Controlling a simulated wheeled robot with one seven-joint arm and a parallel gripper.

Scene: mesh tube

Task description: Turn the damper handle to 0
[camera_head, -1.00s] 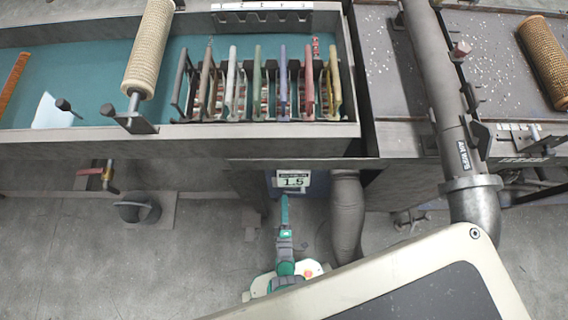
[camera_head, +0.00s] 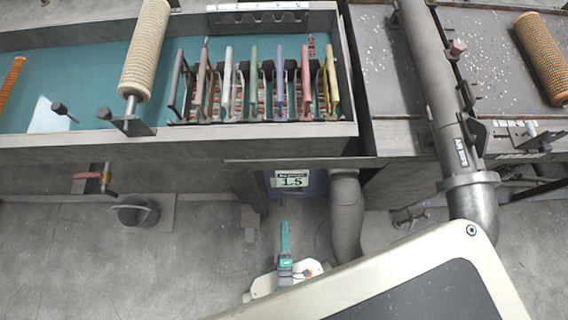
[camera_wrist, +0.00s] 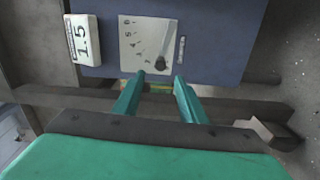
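In the wrist view a pale metal plate (camera_wrist: 146,38) with a printed scale is fixed on a blue-grey panel. The damper handle (camera_wrist: 161,63) shows as a small dark knob at the plate's lower right. My gripper (camera_wrist: 158,82) has its two teal fingers apart with nothing between them. The fingertips are just below the knob in the picture; contact is not seen. A white label reading 1.5 (camera_wrist: 82,38) is left of the plate.
A trough with several coloured racks (camera_head: 255,85) stands above the panel. A grey duct (camera_head: 346,215) is right of my gripper. A dark horizontal bar (camera_wrist: 60,98) runs below the plate in the wrist view. Open floor (camera_head: 60,260) lies to the left.

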